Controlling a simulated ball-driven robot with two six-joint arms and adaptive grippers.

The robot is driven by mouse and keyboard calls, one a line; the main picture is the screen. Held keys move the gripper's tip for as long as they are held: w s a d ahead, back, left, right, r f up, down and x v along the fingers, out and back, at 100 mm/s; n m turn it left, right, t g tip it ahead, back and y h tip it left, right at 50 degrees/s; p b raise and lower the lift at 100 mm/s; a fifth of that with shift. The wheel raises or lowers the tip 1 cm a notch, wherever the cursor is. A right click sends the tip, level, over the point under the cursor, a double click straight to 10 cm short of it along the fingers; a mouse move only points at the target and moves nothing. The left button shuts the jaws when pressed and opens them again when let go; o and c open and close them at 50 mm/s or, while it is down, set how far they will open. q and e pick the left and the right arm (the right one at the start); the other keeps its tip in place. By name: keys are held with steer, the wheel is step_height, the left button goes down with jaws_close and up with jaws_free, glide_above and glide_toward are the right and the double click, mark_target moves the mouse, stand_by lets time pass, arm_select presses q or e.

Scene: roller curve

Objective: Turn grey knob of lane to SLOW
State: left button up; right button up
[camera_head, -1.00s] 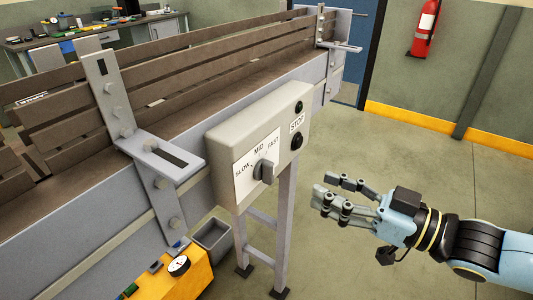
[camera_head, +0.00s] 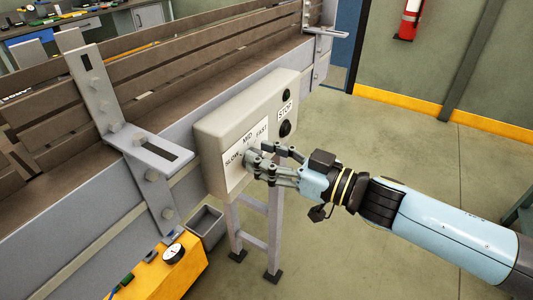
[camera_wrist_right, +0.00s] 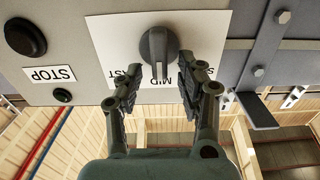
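The grey knob (camera_wrist_right: 159,45) sits on the white label plate (camera_wrist_right: 105,40) of the control box (camera_head: 210,140). The plate reads SLOW, MID and FAST. In the right wrist view the knob's ridge lines up with MID. My right gripper (camera_head: 256,160) is at the plate in the head view and mostly hides the knob there. In the right wrist view my right gripper (camera_wrist_right: 158,72) is open, one finger on each side just below the knob, with nothing visibly held. I cannot tell whether a fingertip touches the plate. My left gripper is in neither view.
The box, with a STOP label (camera_head: 285,111) and dark buttons, is fixed to the conveyor's side rail (camera_head: 90,215). A metal bracket (camera_head: 150,150) sticks out to its left. A yellow cabinet (camera_head: 170,272) stands below.

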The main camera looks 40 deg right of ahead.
jaws_close()
steer(key=shift+n, duration=0.4)
steer(key=n, duration=0.2)
steer(key=a+n, duration=0.1)
steer(key=n, duration=0.5)
steer(key=shift+s+a+f, duration=0.15)
steer(key=shift+s+f, duration=0.15)
stand_by(0.4)
jaws_free()
